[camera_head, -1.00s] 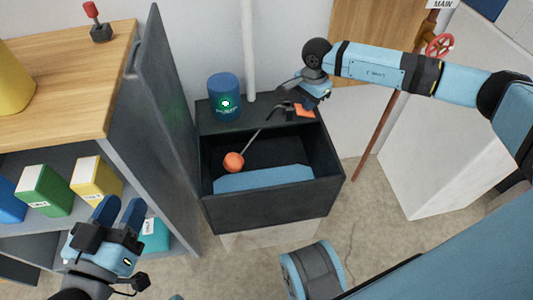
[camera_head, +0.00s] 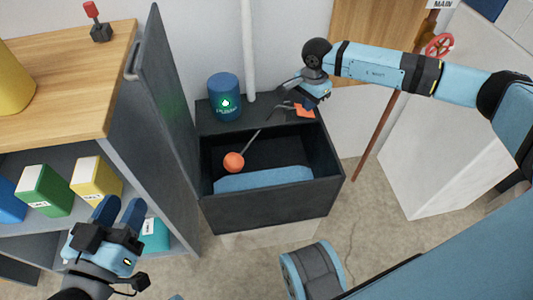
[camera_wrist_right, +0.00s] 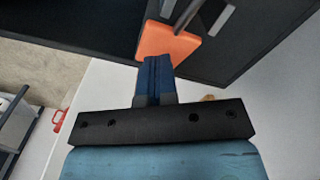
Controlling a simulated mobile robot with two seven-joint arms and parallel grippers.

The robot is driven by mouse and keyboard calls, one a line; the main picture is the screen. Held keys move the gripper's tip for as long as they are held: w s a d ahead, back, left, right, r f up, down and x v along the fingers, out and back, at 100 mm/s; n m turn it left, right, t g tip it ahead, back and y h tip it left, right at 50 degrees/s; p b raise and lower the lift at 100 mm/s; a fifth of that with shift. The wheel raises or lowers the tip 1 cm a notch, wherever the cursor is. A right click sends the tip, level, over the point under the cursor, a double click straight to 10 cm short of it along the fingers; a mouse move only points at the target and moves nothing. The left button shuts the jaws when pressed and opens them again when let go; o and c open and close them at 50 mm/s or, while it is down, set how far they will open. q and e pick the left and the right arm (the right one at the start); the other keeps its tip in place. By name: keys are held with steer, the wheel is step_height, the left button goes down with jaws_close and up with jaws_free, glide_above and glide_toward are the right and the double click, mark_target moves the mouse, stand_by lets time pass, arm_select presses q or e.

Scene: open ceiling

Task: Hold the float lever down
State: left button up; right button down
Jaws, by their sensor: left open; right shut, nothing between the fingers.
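The float lever is a thin rod with an orange ball (camera_head: 233,162) over the blue water in an open black tank (camera_head: 270,207). At its other end is an orange paddle (camera_head: 305,111) near the tank's back right corner; it also shows in the right wrist view (camera_wrist_right: 168,44). My right gripper (camera_head: 315,101) is shut and empty. In the right wrist view its closed fingertips (camera_wrist_right: 157,64) are right at the paddle's edge and overlap it; I cannot tell whether they press on it. My left gripper (camera_head: 119,210) is open and empty by the shelf, far from the lever.
A blue canister (camera_head: 225,97) stands on the tank's back ledge beside a white pipe (camera_head: 248,50). A grey shelf unit with green (camera_head: 43,190) and yellow (camera_head: 96,178) boxes is at left. A red valve wheel (camera_head: 440,46) is at the upper right.

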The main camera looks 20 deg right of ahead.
stand_by(0.5)
steer(key=shift+r+p, duration=0.3)
steer(key=shift+r, duration=0.05)
step_height(320, 180, up, 6)
steer(key=p, duration=0.4)
steer(key=shift+r, duration=0.1)
